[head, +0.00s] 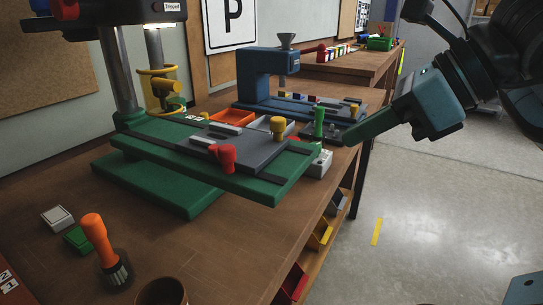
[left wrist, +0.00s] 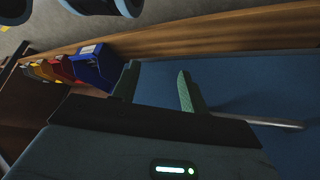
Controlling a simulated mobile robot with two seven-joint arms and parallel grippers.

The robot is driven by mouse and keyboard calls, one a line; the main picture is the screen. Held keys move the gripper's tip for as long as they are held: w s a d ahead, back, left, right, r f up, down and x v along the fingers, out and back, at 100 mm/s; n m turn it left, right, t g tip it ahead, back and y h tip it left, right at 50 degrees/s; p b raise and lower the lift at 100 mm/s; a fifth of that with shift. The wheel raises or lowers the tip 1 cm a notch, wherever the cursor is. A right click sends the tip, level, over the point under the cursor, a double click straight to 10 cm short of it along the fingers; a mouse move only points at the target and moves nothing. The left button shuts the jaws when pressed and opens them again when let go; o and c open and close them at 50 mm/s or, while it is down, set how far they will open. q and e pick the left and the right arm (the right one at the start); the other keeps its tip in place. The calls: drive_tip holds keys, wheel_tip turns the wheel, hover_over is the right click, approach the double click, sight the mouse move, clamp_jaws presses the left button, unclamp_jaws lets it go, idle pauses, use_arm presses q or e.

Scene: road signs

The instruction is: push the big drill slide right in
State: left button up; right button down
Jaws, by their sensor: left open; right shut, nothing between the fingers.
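The big drill stands at the left of the bench in the head view, with a grey column (head: 119,70) and a green base (head: 150,182). Its slide, a green table (head: 262,186) with a grey plate (head: 256,150) on top, juts out over the base towards the bench's front edge. A red knob (head: 226,157) and a yellow knob (head: 278,127) stand on the slide. My right gripper (head: 352,134) is shut and empty, just beyond the slide's right end. My left gripper (left wrist: 157,88) is open and empty in the left wrist view, out of the head view.
A blue smaller drill (head: 255,75) stands behind. An orange-handled tool (head: 98,240) and a grey button box (head: 57,218) are at the front left. Coloured bins (left wrist: 92,65) hang along the bench edge.

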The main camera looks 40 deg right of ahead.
sight(265, 164)
drive_tip(key=p+x, duration=0.1)
drive_tip(key=x, duration=0.2)
drive_tip(key=p+x, duration=0.2)
drive_tip(key=x, duration=0.2)
drive_tip(key=p+x, duration=0.2)
drive_tip(key=x, duration=0.1)
drive_tip(key=shift+w+a+r, duration=0.1)
drive_tip(key=shift+w+r, duration=0.1)
drive_tip(key=shift+w, duration=0.2)
drive_tip(key=shift+w+a+p, duration=0.3)
drive_tip(key=shift+w+p, duration=0.3)
drive_tip(key=shift+w, duration=0.05)
drive_tip(key=shift+w+a+f, duration=0.15)
drive_tip(key=shift+w+a, duration=0.15)
drive_tip(key=shift+w, duration=0.45)
drive_tip(key=shift+w, duration=0.1)
